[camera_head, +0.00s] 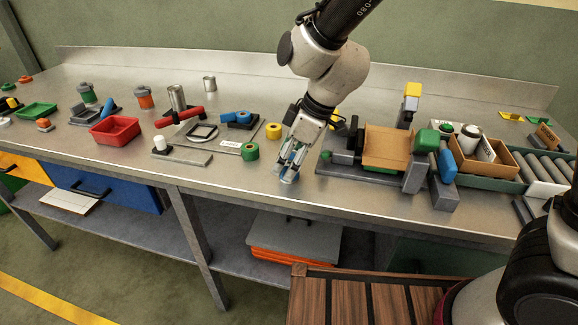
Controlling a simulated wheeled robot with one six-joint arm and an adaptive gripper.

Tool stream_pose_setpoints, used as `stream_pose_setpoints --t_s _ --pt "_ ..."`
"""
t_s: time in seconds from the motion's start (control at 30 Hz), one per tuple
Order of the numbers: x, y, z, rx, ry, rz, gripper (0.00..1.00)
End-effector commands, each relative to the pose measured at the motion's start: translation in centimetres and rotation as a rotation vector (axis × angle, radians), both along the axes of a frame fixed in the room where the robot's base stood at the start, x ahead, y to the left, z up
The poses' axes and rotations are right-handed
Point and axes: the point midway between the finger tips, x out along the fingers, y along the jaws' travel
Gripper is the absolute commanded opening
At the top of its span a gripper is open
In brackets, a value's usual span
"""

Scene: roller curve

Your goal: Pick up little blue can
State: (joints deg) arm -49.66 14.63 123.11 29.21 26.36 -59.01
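My gripper (289,172) points down at the front part of the steel bench, right of a green ring-shaped roll. Light-blue patches show at its fingertips; I cannot tell whether they are finger pads or a small blue object between them. How far apart the fingers are is unclear. A small blue rounded piece (243,117) lies on a dark holder on a flat plate, left of my gripper. No blue can stands out clearly anywhere else.
A green roll (250,152) and a yellow roll (273,131) lie left of my gripper. A fixture with a brown box (388,146) and a blue handle (448,166) stands to the right. A red tray (115,130) sits left. The bench's front edge is close.

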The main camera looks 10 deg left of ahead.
Motion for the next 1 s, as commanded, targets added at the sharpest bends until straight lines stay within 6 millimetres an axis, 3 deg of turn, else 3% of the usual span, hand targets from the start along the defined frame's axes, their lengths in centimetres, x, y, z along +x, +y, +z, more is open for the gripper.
stream_pose_setpoints --t_s 0.07,0.33,0.67,1.0 --pt "0.0 0.0 0.0 0.0 0.0 0.0 0.64" --pt "0.0 0.0 0.0 0.0 0.0 0.0 0.15" --pt "0.0 0.0 0.8 0.003 -0.002 0.001 0.15" --pt "0.0 0.0 7.5 0.004 -0.003 0.001 0.15"
